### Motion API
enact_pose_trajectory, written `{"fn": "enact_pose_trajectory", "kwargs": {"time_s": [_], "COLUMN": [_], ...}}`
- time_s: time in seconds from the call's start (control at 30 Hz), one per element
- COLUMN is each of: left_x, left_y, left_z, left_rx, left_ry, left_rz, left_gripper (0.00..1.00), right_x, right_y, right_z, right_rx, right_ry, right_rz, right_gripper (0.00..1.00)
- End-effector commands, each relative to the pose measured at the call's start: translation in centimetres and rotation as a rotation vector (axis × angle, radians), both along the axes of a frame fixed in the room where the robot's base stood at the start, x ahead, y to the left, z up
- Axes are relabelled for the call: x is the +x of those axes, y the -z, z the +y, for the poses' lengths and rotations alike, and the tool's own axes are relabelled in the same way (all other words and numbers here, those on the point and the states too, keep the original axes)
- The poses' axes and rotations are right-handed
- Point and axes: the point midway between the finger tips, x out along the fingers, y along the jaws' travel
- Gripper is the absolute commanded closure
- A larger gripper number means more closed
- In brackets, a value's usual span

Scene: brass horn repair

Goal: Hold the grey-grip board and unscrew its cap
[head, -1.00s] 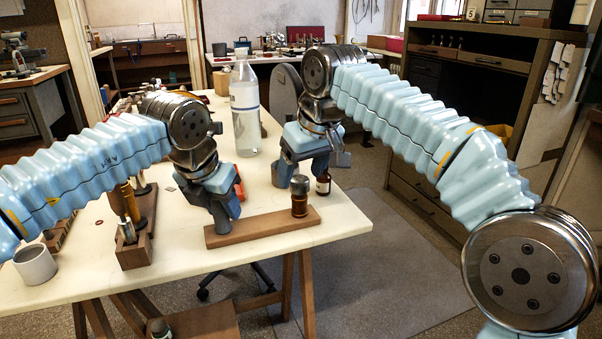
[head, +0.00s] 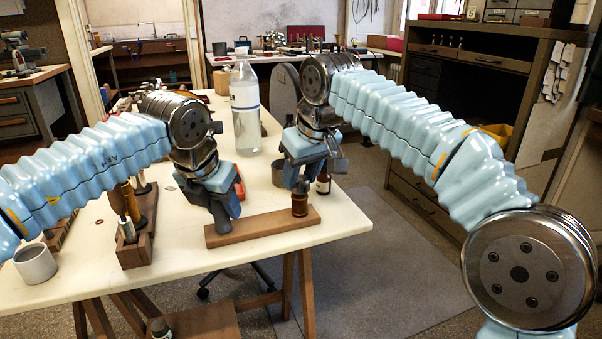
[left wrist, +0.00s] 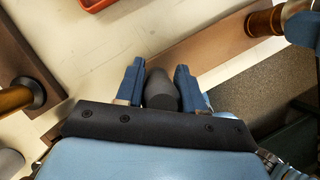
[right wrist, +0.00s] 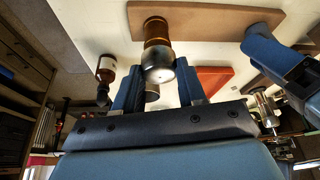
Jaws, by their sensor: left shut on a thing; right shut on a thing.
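The brown wooden board (head: 262,226) lies on the near part of the pale table, with a grey grip at its left end and an amber-brown jar (head: 299,207) upright at its right end. My left gripper (head: 222,218) is shut on the grey grip (left wrist: 160,90), which shows between its fingers in the left wrist view. My right gripper (head: 301,183) is over the jar, shut on its silvery cap (right wrist: 160,72), which sits between the fingers in the right wrist view. The fingers largely hide the cap in the head view. The cap is on the jar.
A dark brown bottle (head: 323,184) stands close behind the right gripper, near a grey tin (head: 278,174). A large clear bottle (head: 245,105) stands further back. A wooden rack (head: 136,247) with tools and a white mug (head: 35,263) are at left. The table's front edge is near the board.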

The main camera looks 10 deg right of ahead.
Motion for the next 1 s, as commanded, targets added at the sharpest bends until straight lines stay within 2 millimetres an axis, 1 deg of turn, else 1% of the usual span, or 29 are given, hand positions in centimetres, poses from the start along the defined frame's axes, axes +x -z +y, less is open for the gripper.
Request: {"fn": "enact_pose_trajectory", "kwargs": {"time_s": [0.03, 0.1, 0.17, 0.23, 0.4, 0.5, 0.6, 0.87, 0.93, 1.0], "left_x": [0.0, 0.0, 0.0, 0.0, 0.01, 0.0, 0.0, 0.0, 0.0, 0.0], "left_y": [-0.04, -0.04, -0.04, -0.04, -0.04, -0.04, -0.04, -0.03, -0.03, -0.03], "left_z": [-0.01, -0.01, -0.01, -0.01, -0.03, -0.03, -0.03, -0.04, -0.04, -0.04], "left_rx": [0.0, 0.0, 0.0, 0.0, 0.0, -0.001, -0.001, -0.001, -0.001, -0.001], "left_ry": [0.0, 0.0, 0.0, 0.0, 0.0, 0.0, 0.0, 0.0, 0.0, 0.0], "left_rz": [-0.001, -0.001, -0.001, -0.001, -0.001, 0.0, 0.0, 0.0, 0.0, 0.0], "left_gripper": [1.0, 1.0, 1.0, 1.0, 1.0, 1.0, 1.0, 1.0, 1.0, 1.0], "right_x": [-0.02, -0.02, -0.01, 0.03, 0.21, 0.2, 0.12, 0.15, 0.27, 0.39], "right_y": [-0.02, -0.02, -0.01, -0.02, 0.02, -0.01, -0.04, -0.04, 0.01, 0.0], "right_z": [0.05, 0.05, 0.04, -0.02, -0.19, -0.18, -0.1, -0.1, -0.24, -0.21], "right_rx": [0.0, 0.0, 0.001, 0.002, 0.003, 0.002, 0.002, 0.002, 0.003, 0.004], "right_ry": [-0.001, -0.001, -0.007, -0.055, -0.306, -0.415, -0.455, -0.476, -0.552, -0.668], "right_rz": [0.0, 0.0, 0.001, 0.001, 0.001, 0.001, 0.001, 0.001, 0.001, 0.001], "right_gripper": [0.86, 0.97, 0.97, 0.97, 0.97, 0.97, 0.97, 0.97, 0.97, 0.97]}}
